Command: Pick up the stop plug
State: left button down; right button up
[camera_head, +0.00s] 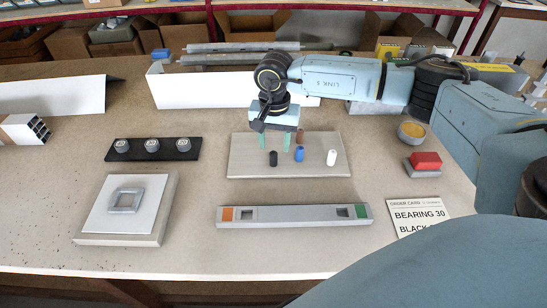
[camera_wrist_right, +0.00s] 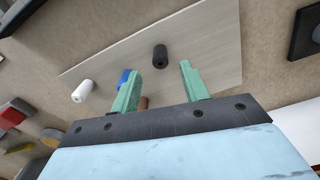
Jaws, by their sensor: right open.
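Several small plugs stand on a pale wooden board (camera_head: 240,165): a black one (camera_head: 273,158), a blue one (camera_head: 299,154), a white one (camera_head: 332,157) and a brown one (camera_head: 300,137). No plug carries a readable "stop" label. My right gripper (camera_head: 275,145) hangs over the left part of the board, open and empty, with green fingers. In the right wrist view the black plug (camera_wrist_right: 160,56) shows just beyond and between the fingertips (camera_wrist_right: 160,72), clear of both. The blue plug (camera_wrist_right: 124,77) is partly hidden behind one finger. My left gripper is out of view.
A grey profile (camera_head: 294,216) with orange and green ends lies in front of the board. An order card (camera_head: 418,214) reads "BEARING 30" and "BLACK". A red-topped block (camera_head: 426,161) stands right, a black strip with knobs (camera_head: 153,149) left, a square plate (camera_head: 125,208) front left.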

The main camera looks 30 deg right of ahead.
aim_at(274, 152)
jog(key=f, duration=0.4)
jog(key=shift+a+f, duration=0.2)
jog(key=shift+f, duration=0.15)
grip_shut()
notch_tip(274, 152, up, 10)
jog(key=shift+r, duration=0.1)
dwell(0.4)
